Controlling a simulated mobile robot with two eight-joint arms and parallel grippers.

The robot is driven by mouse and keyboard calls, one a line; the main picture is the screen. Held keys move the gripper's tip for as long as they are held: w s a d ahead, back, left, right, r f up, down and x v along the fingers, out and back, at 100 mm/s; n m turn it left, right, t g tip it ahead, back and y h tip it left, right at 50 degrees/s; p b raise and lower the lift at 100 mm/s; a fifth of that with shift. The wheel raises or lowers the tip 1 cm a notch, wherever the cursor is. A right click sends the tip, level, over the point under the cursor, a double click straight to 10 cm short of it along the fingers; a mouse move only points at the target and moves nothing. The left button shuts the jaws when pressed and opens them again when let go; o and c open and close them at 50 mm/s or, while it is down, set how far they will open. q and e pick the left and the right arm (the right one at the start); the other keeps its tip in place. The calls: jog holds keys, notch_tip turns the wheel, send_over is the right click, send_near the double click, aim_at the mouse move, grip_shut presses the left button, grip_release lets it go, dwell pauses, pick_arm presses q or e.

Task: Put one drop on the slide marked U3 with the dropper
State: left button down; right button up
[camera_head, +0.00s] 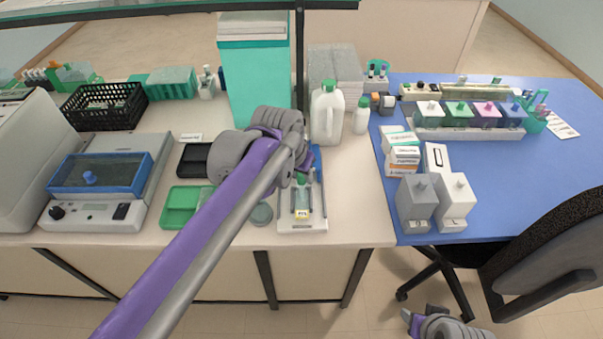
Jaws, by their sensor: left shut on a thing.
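My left gripper (300,174) is over the white staining tray (287,225), near its back part. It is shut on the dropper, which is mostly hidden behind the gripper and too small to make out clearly. A slide with a yellow label (302,214) lies in the tray, below and in front of the gripper. The mark on its label is too small to read. I cannot tell whether the dropper's tip is right above the slide. My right gripper (411,318) is low at the bottom right, off the table and away from the slide; its jaws are unclear.
Green trays (180,207) and a small round dish (261,213) are left of the staining tray. A white jug (327,113) stands behind it. A blue-lidded device (100,174) is at left.

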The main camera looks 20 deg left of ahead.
pick_arm(q)
jog(key=shift+r+p, duration=2.4)
jog(key=shift+r, duration=1.15)
pick_arm(e)
notch_tip(320, 180, up, 6)
jog(key=w, duration=0.1)
jog(key=shift+w, duration=0.4)
jog(key=shift+s, duration=0.1)
pick_arm(q)
jog(key=shift+w+f, duration=0.1)
pick_arm(e)
jog(key=shift+f, duration=0.1)
